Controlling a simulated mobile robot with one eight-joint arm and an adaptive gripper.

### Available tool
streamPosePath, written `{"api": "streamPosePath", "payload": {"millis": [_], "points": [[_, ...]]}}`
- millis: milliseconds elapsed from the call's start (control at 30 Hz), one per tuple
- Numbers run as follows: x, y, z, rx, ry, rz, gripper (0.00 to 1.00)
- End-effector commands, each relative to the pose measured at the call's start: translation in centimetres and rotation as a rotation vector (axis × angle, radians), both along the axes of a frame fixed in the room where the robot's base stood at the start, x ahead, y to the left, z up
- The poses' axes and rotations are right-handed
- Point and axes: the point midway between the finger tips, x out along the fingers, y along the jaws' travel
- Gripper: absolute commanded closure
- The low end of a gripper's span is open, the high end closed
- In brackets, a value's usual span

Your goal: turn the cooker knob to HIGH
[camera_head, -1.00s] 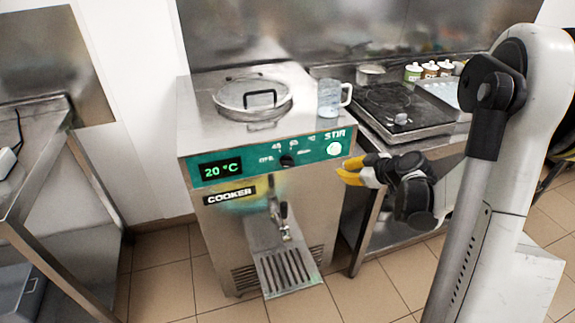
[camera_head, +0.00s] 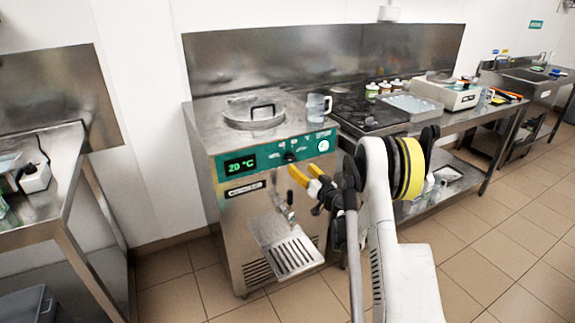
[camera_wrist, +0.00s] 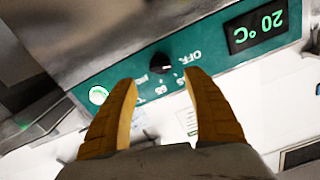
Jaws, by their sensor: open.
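The cooker (camera_head: 228,205) is a steel cabinet with a green panel and a display reading 20 °C. Its black knob (camera_head: 289,157) sits mid-panel; it also shows in the wrist view (camera_wrist: 160,63), where the picture is upside down. An OFF mark is beside the knob there, and I cannot tell exactly where the knob points. My gripper (camera_head: 304,174) has yellow fingers, open and empty, in front of the panel just right of and below the knob. In the wrist view the fingers (camera_wrist: 160,88) are apart, with the knob ahead between their tips, not touched.
A lidded opening (camera_head: 254,116) and a clear jug (camera_head: 318,108) are on top of the cooker. A lit round STIR button (camera_head: 323,146) is right of the knob. The spout (camera_head: 284,203) and drip tray (camera_head: 291,255) stick out below. A steel counter stands at right.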

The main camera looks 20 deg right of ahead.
Motion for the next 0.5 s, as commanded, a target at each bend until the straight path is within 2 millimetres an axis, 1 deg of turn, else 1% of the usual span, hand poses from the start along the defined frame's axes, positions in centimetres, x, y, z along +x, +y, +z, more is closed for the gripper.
{"api": "streamPosePath", "payload": {"millis": [33,100,300,400,500], "points": [[1.1,0.2,-0.3,0.0,0.0,0.002,0.41],[2.6,0.3,-0.4,-0.001,0.0,0.003,0.41],[6.2,0.4,-0.3,-0.002,0.001,0.003,0.41],[7.3,0.4,-0.2,-0.002,0.001,0.003,0.41],[8.0,0.4,-0.1,-0.002,0.0,0.002,0.41]]}}
